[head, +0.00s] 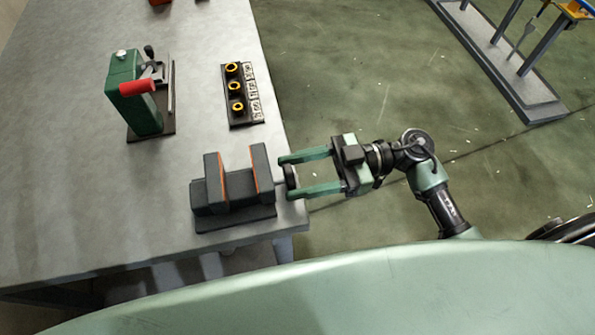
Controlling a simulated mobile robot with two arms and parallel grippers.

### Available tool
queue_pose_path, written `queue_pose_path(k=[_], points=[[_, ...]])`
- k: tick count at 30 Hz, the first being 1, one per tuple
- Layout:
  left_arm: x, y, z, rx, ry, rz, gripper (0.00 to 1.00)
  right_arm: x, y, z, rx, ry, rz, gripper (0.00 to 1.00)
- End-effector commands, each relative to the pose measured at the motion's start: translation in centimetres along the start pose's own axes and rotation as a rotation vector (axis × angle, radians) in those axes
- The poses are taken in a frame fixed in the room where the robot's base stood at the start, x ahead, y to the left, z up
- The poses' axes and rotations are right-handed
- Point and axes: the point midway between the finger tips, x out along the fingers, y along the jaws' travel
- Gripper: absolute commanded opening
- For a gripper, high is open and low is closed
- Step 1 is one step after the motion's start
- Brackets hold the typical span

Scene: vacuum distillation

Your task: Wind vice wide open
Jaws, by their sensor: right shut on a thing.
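The vice (240,187) is dark grey and sits on the near right corner of the grey table. Its two upright jaws have orange inner edges, and a clear, empty gap shows between them. My right gripper (288,176) comes in from the right, at the vice's right end just past the table edge. Its two green fingers are shut on a small dark round part, the vice's handle (291,177), which they partly hide. My left gripper is not in view.
A green press (125,83) with a red lever stands farther back on the table (60,165). A dark plate (228,107) with three orange-ringed pieces lies near the right edge. Open floor (360,60) lies right of the table, with a rack (535,100) beyond.

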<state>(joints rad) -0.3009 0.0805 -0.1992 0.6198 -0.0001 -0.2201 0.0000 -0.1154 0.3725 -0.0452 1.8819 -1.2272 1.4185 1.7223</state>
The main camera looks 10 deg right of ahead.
Motion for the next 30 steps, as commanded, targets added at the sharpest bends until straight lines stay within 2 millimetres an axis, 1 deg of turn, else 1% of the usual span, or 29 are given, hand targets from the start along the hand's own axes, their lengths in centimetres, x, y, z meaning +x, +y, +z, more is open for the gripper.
queue_pose_path(k=[8,21,30], points=[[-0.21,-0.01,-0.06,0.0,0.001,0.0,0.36,-0.07,-0.09,0.05,-0.109,-0.003,-0.001,0.14],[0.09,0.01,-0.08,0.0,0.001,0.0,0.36,-0.08,-0.28,0.24,-0.43,-0.004,-0.002,0.14],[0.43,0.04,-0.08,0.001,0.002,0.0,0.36,-0.04,-0.32,0.2,-0.572,-0.002,-0.001,0.14]])
